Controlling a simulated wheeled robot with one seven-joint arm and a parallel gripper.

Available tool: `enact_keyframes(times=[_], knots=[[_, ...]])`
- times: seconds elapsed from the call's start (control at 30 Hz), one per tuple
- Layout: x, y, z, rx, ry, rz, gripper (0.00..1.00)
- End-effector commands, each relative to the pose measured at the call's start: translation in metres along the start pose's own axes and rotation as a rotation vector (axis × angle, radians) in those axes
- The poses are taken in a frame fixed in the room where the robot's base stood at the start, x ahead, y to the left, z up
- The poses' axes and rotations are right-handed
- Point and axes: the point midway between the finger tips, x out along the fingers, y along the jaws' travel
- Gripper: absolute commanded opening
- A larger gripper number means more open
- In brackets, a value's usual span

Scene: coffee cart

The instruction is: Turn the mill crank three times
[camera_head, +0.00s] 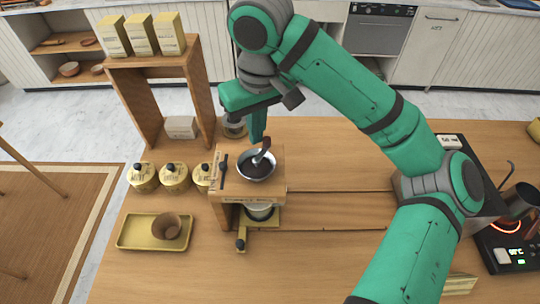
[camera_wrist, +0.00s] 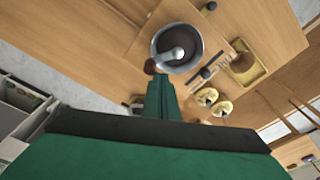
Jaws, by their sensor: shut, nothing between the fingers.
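The mill (camera_head: 232,193) is a wooden stand on the counter with a round metal bowl (camera_head: 272,174) of dark contents on top. Its crank (camera_head: 261,156) is a grey arm over the bowl. In the wrist view the crank (camera_wrist: 174,54) reaches from the bowl's middle to a brown knob (camera_wrist: 150,67) at the rim. My gripper (camera_head: 258,138) points down from behind the mill, its green fingers shut and empty. In the wrist view the fingertips (camera_wrist: 160,77) are close beside the knob; I cannot tell whether they touch it.
Several yellow canisters (camera_head: 174,178) stand left of the mill. A yellow tray (camera_head: 128,236) holding a brown cup (camera_head: 167,227) lies in front of them. A wooden shelf (camera_head: 201,95) with boxes stands behind. A hob (camera_head: 512,256) glows at right.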

Motion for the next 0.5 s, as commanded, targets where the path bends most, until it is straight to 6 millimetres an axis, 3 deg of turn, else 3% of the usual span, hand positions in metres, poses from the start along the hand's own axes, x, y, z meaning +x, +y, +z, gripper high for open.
enact_keyframes(times=[0.5], knots=[[-0.0012,0.0083,0.0081,0.000,-0.001,0.000,0.00]])
